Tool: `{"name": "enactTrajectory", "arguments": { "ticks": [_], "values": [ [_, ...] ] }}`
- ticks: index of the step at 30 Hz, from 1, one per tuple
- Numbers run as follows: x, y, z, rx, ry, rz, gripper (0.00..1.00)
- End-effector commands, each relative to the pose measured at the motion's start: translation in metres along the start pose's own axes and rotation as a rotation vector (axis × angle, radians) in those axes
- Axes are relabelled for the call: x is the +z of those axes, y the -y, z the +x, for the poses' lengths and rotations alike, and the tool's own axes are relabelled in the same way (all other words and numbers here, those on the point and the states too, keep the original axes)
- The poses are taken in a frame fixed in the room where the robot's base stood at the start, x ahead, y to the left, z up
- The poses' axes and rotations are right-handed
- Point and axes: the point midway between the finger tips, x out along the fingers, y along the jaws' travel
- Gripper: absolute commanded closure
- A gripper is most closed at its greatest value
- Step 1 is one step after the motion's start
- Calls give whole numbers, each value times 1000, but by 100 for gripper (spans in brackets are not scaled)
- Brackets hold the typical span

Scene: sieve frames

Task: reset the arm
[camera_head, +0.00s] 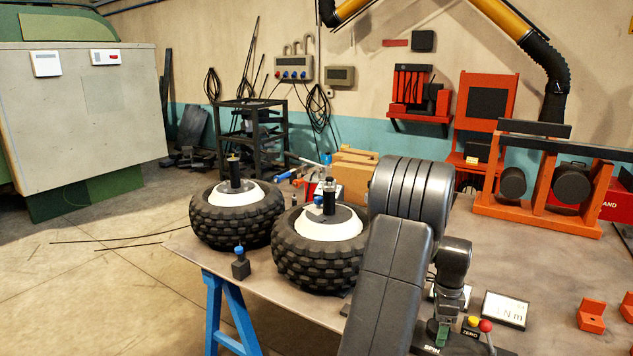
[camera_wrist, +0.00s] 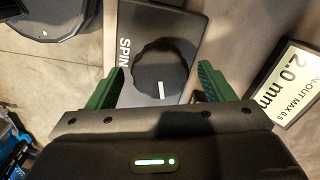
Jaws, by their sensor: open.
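My gripper (camera_wrist: 162,70) is open, its two green fingers apart on either side of a black round knob (camera_wrist: 158,62) with a white mark. The fingers do not visibly touch the knob. The knob sits on a grey panel (camera_wrist: 187,25) marked "SPIN". In the head view my arm reaches down at the right, and my gripper (camera_head: 440,328) is low over the panel (camera_head: 473,341), which also reads "ZERO". My arm hides part of the panel there, and the knob cannot be made out in that view.
Two treaded wheels (camera_head: 320,265) (camera_head: 222,225) stand left on the table (camera_head: 262,283). Orange brackets (camera_head: 591,312) lie right.

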Motion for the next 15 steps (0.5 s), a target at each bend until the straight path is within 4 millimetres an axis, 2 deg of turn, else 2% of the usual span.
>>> {"name": "enactTrajectory", "arguments": {
  "ticks": [15],
  "values": [
    [0, 1, 0, 0, 0, -418, 25]
  ]
}}
